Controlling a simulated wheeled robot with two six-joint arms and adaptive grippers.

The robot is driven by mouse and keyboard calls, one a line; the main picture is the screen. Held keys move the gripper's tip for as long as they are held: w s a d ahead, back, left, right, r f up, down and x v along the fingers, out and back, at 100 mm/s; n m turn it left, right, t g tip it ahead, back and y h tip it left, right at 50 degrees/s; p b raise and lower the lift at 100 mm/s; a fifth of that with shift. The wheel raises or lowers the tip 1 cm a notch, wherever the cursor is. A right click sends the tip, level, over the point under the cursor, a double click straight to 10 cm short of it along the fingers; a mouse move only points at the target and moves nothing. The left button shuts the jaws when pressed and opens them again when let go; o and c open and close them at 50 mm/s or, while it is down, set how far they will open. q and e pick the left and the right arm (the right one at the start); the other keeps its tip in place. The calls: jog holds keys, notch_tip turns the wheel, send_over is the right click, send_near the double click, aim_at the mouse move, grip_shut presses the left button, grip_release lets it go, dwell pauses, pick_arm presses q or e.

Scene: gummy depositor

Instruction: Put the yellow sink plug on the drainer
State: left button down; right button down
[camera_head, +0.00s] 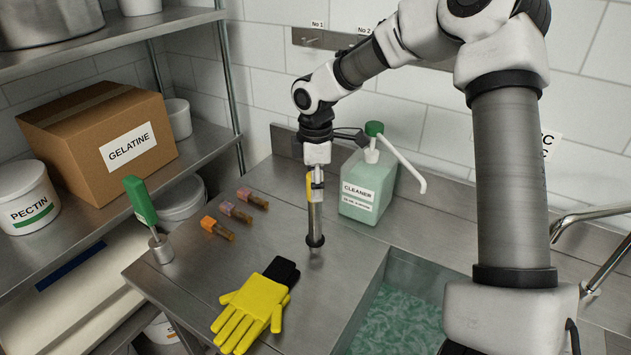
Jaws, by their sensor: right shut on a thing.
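The yellow sink plug (315,217) is a grey metal tube with a yellow part at its top and a black end at its foot. It is upright over the steel drainer (285,225), left of the sink. My right gripper (316,178) points down and is shut on the plug's top. I cannot tell whether the black foot touches the drainer or hangs just above it. My left gripper is not in view.
A cleaner bottle (368,187) with a pump stands close right of the plug. The sink (398,310) holds greenish water. Shelves with a gelatine box (85,150) flank the left.

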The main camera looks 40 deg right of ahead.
jog(key=shift+w+d+f, duration=0.15)
jog(key=shift+f, duration=0.3)
jog(key=shift+s+a, duration=0.2)
jog(key=c, duration=0.7)
grip_release()
jog(key=shift+w+d+f, duration=0.1)
jog(key=shift+f, duration=0.05)
notch_tip(320, 180, up, 13)
jog(key=shift+f+b, duration=0.2)
jog(key=shift+b, duration=0.5)
